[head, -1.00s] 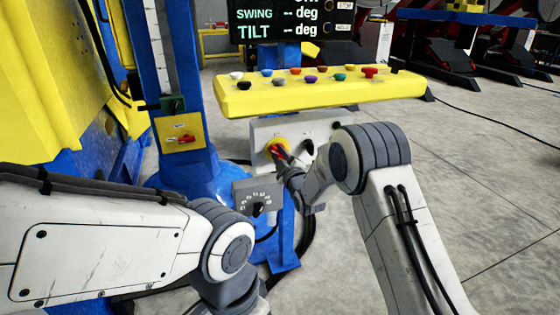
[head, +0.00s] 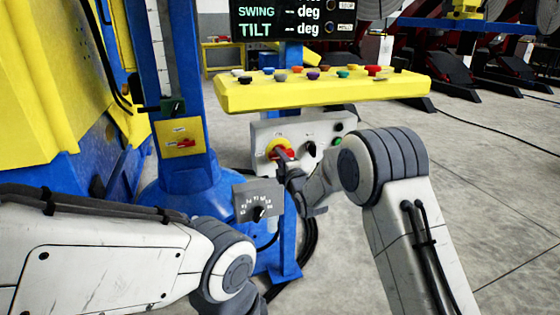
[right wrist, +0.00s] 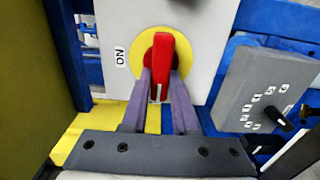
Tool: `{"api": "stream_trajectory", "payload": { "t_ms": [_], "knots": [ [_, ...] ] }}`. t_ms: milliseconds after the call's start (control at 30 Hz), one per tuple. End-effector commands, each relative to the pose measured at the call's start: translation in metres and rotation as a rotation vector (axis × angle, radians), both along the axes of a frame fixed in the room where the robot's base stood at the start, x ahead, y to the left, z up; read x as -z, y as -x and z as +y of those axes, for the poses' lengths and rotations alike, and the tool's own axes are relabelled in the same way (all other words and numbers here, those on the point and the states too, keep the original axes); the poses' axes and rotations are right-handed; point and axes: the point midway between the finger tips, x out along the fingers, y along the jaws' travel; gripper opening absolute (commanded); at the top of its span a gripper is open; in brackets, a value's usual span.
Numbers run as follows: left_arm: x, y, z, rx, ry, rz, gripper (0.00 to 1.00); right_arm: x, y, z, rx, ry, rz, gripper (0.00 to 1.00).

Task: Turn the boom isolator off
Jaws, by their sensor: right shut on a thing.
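A red rotary handle (right wrist: 160,62) sits on a yellow disc (right wrist: 140,47) on a grey panel box, with an ON label (right wrist: 121,57) beside it. In the head view the yellow disc (head: 272,146) is on the grey box (head: 262,130) below the yellow console. My right gripper (right wrist: 160,88) is shut on the lower end of the red handle, one finger on each side. It also shows in the head view (head: 285,160), partly covering the handle. A second red handle (head: 184,143) is on a yellow plate (head: 170,133) on the blue column. My left gripper is not in view.
The yellow console (head: 320,95) with several coloured buttons overhangs the grey box. A black knob (head: 309,148) and green buttons (head: 337,141) are right of the handle. A grey dial box (head: 247,200) is just below. Open floor (head: 480,175) lies to the right.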

Motion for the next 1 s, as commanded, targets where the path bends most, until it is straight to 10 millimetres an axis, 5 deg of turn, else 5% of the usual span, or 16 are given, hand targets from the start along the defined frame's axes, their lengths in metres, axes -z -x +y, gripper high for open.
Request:
{"api": "stream_trajectory", "payload": {
  "t_ms": [467, 500, 567, 1000],
  "knots": [
    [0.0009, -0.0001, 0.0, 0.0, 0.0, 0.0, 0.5, 0.0008, 0.0005, 0.0012, -0.003, 0.016, -0.003, 0.0],
    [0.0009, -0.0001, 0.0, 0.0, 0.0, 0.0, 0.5, 0.0009, 0.0005, 0.0012, -0.003, 0.015, -0.003, 0.39],
    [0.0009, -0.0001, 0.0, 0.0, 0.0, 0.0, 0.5, 0.0008, 0.0005, 0.0011, -0.003, 0.015, -0.003, 0.57],
    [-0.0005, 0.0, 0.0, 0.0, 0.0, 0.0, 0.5, 0.0004, 0.008, -0.0026, -0.001, 0.013, -0.002, 0.57]
  ]
}}
